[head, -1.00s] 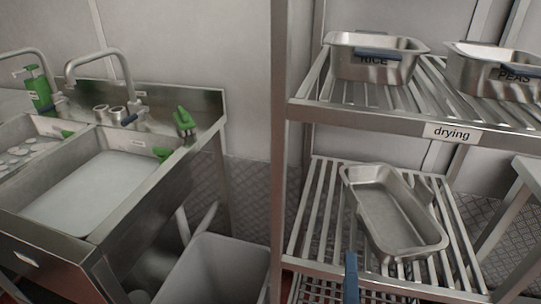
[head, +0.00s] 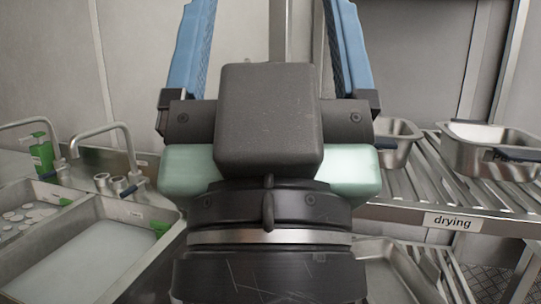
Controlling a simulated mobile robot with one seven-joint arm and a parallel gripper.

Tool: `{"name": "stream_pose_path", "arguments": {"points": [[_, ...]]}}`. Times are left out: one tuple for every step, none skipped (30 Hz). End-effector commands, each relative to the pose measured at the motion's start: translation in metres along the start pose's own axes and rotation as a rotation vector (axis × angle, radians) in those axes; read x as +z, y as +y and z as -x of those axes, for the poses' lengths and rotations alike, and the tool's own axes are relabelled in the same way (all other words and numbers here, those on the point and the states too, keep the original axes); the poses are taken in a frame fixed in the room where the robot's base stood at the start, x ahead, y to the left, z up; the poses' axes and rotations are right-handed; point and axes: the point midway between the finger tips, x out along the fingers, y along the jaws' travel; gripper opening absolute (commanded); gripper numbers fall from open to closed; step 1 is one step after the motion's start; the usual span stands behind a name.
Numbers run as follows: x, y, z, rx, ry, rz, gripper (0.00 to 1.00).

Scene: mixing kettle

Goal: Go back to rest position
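My gripper (head: 271,30) is raised upright in the middle of the head view, large and close to the camera. Its two blue fingers stand wide apart with nothing seen between them. The fingertips run to or past the top edge of the picture. The gripper's dark body hides the middle of the scene, including part of the drying rack (head: 490,231) and one side of the sink unit.
Metal pans (head: 485,150) and (head: 402,140) stand on the rack's upper shelf at the right. Another pan (head: 388,262) is partly hidden below.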

Motion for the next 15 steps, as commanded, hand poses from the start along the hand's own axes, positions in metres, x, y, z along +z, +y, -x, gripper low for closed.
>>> {"name": "stream_pose_path", "arguments": {"points": [[-0.016, 0.0, -0.017, 0.0, 0.0, -0.001, 0.85], [-0.021, 0.0, -0.022, 0.0, 0.0, -0.001, 0.85], [-0.027, 0.001, -0.029, 0.0, 0.0, -0.002, 0.85], [-0.032, 0.001, -0.034, 0.0, 0.0, -0.002, 0.85], [-0.037, 0.001, -0.039, 0.0, 0.0, -0.003, 0.85], [-0.044, 0.001, -0.048, -0.001, -0.001, -0.003, 0.85], [-0.05, 0.001, -0.054, -0.001, -0.001, -0.004, 0.85], [-0.056, 0.001, -0.06, -0.001, -0.001, -0.004, 0.85], [-0.065, 0.001, -0.07, -0.001, -0.001, -0.004, 0.85], [-0.071, 0.001, -0.077, -0.001, -0.001, -0.004, 0.85], [-0.078, 0.001, -0.083, -0.001, -0.001, -0.005, 0.85], [-0.086, 0.001, -0.092, -0.002, -0.002, -0.005, 0.85], [-0.091, 0.001, -0.098, -0.002, -0.002, -0.005, 0.85], [-0.096, 0.001, -0.103, -0.002, -0.002, -0.005, 0.85], [-0.102, 0.001, -0.109, -0.002, -0.002, -0.005, 0.85]]}}
